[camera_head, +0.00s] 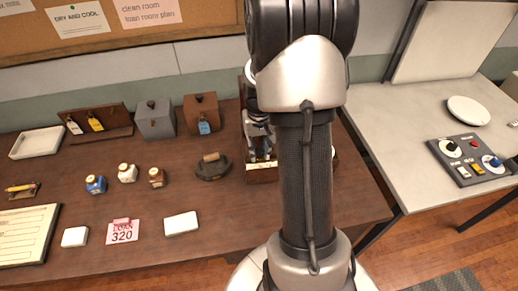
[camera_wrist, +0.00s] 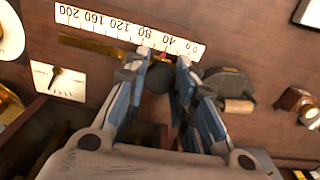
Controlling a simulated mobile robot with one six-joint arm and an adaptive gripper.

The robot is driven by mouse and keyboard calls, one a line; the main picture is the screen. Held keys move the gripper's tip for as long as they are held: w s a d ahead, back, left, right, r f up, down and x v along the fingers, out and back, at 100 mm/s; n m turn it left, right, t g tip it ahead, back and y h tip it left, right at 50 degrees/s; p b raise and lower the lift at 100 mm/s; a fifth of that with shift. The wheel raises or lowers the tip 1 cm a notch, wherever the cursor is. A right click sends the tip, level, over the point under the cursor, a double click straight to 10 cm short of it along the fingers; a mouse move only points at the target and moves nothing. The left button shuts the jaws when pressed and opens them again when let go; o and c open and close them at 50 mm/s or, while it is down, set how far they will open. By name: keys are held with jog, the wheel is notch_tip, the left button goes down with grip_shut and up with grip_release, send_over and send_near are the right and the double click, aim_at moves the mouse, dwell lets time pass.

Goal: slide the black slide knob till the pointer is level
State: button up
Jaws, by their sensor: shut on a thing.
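In the wrist view, the black slide knob (camera_wrist: 160,76) sits between the two blue-padded fingers of my gripper (camera_wrist: 158,66), which is shut on it. Behind it runs a brass rail (camera_wrist: 90,46) beside a white scale strip (camera_wrist: 125,28) numbered up to 200, upside down here. A small red mark (camera_wrist: 163,56) shows near the low-number end, close to 40. The black pointer (camera_wrist: 55,78) on a white card (camera_wrist: 59,82) at the left stands slanted in this view. In the head view my arm hides the knob and most of the wooden slide device (camera_head: 262,174).
A grey table with a control panel (camera_head: 472,159) stands at the right.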

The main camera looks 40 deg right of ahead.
jog(key=shift+s+d, duration=0.8)
jog(key=shift+d, duration=0.35)
jog(key=o, duration=0.9)
jog(key=shift+r, duration=0.15)
notch_tip(320, 180, up, 7)
jog(key=p, duration=0.5)
jog(key=shift+a, duration=0.1)
